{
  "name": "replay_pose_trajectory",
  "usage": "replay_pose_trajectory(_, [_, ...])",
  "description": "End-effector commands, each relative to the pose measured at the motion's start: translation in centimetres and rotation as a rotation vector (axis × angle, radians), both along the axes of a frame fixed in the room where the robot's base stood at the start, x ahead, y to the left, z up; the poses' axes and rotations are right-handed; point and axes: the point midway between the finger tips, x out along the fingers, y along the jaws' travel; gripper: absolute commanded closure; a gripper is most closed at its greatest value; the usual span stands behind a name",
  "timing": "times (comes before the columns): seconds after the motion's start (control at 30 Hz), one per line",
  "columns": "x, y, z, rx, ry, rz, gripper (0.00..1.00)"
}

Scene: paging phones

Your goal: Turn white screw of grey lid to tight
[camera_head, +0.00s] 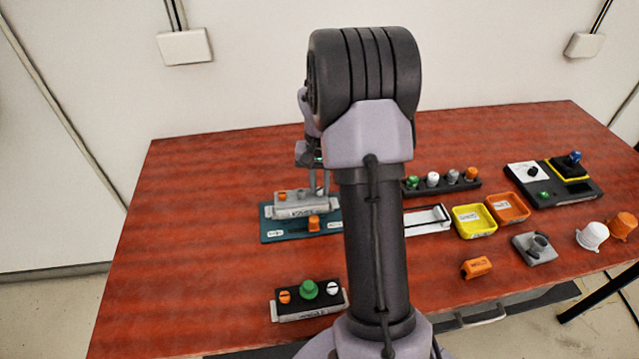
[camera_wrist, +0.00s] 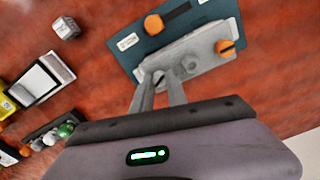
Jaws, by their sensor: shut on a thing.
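The grey lid (camera_head: 293,211) sits on a teal board at the left of the table. In the wrist view the grey lid (camera_wrist: 205,45) has an orange slotted screw (camera_wrist: 225,47) at its right end and a grey knob (camera_wrist: 189,65) near the middle. My gripper (camera_wrist: 163,77) reaches down to the other end of the lid, its fingers close together. It is shut on the white screw there, which the fingertips mostly hide. In the head view my gripper (camera_head: 319,191) is over the lid's right end, partly behind my arm.
The teal board (camera_head: 270,234) also carries an orange piece (camera_head: 314,224). A black-topped box (camera_head: 312,306) with orange, green and white knobs stands in front. Yellow (camera_head: 474,220) and orange trays (camera_head: 508,208) and a knob rack (camera_head: 443,188) lie right. The table's left side is clear.

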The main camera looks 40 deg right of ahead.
Motion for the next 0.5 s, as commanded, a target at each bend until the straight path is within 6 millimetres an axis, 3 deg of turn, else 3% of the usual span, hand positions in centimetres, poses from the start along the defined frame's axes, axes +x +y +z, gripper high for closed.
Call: replay_pose_trajectory(0.5, [-0.08,-0.06,-0.02,0.000,0.000,-0.401,1.00])
